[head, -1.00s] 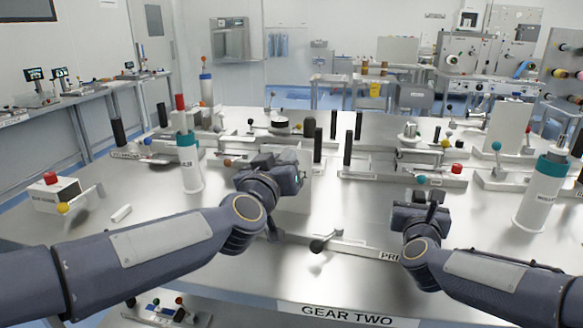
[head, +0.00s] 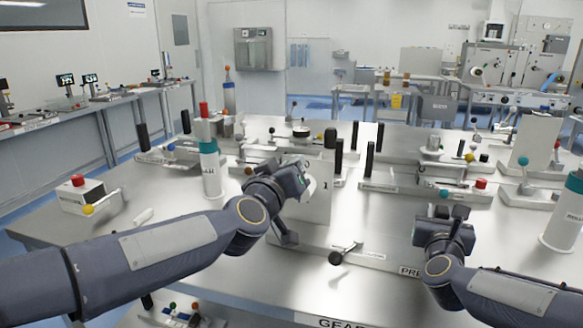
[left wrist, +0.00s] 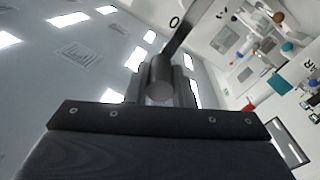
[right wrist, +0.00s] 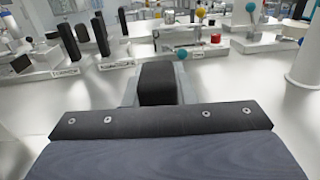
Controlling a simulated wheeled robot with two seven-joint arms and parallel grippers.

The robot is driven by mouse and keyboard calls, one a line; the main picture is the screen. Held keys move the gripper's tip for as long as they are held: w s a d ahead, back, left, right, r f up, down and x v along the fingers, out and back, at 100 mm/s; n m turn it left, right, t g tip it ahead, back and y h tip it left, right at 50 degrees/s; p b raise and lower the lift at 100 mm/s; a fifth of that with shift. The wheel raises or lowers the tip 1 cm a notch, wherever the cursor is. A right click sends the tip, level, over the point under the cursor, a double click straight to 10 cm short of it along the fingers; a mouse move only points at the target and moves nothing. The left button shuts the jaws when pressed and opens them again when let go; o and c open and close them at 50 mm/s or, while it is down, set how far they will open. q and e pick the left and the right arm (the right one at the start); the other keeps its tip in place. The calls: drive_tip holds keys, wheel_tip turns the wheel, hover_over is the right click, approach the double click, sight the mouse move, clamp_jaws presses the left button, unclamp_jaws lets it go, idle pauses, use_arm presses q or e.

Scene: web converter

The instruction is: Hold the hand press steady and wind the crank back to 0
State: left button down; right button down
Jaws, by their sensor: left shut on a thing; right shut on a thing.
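A pale upright box panel (head: 318,205) stands at mid-bench. A mark shows on its right part in the head view, and a "0" shows on a pale face in the left wrist view. My left gripper (head: 298,175) is at the panel's upper left, shut on a grey crank (left wrist: 160,78), whose arm runs up close beside the "0". The gripper hides most of the crank in the head view. My right gripper (head: 446,215) is shut on a black upright grip (right wrist: 157,84) behind a label starting "PRE" (head: 410,271), apparently the hand press. Its body is mostly hidden.
A lever with a black knob (head: 336,257) lies on a low rail in front of the panel. A white bottle with a teal band (head: 209,165) stands left of my left gripper. Another teal-topped bottle (head: 567,215) stands at the right edge. Several levered fixtures fill the bench's back.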

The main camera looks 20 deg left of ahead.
use_arm(q)
drive_tip(key=shift+a, duration=0.25)
use_arm(e)
drive_tip(key=shift+d+f, duration=0.2)
drive_tip(key=shift+f, duration=0.6)
use_arm(q)
drive_tip(key=c, duration=1.4)
unclamp_jaws()
use_arm(e)
drive_tip(key=shift+a, duration=0.1)
use_arm(q)
drive_tip(key=shift+o, duration=0.7)
drive_tip(key=shift+d, duration=0.1)
drive_tip(key=s+a, duration=0.1)
drive_tip(key=s, duration=1.1)
drive_tip(key=shift+a+f, duration=0.15)
drive_tip(key=shift+f, duration=0.3)
use_arm(e)
drive_tip(key=shift+r, duration=0.4)
drive_tip(key=c, duration=1.2)
unclamp_jaws()
drive_tip(key=shift+r, duration=0.1)
drive_tip(key=shift+c, duration=0.2)
drive_tip(key=shift+o, duration=0.6)
drive_tip(key=shift+r, duration=0.2)
